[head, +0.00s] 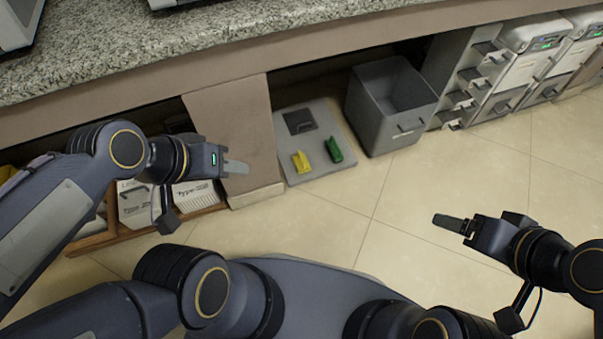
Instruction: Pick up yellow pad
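The yellow pad (301,161) is a small block on a flat light-grey board (345,172) on the floor below the counter. A green pad (333,149) sits on the same board just to its right. My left gripper (236,167) is left of the board, apart from the yellow pad, with nothing visible in its fingers. The fingers overlap in this view, so their opening cannot be told. My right gripper (448,222) is over the floor at the right, away from both pads. Its fingers also overlap and nothing shows in them.
A dark grey square (299,120) is at the back of the board. A grey open bin (375,112) stands right of it, with white machines (520,60) farther right. A brown panel (237,122) stands at left. The granite counter (180,35) overhangs. The tiled floor in front is clear.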

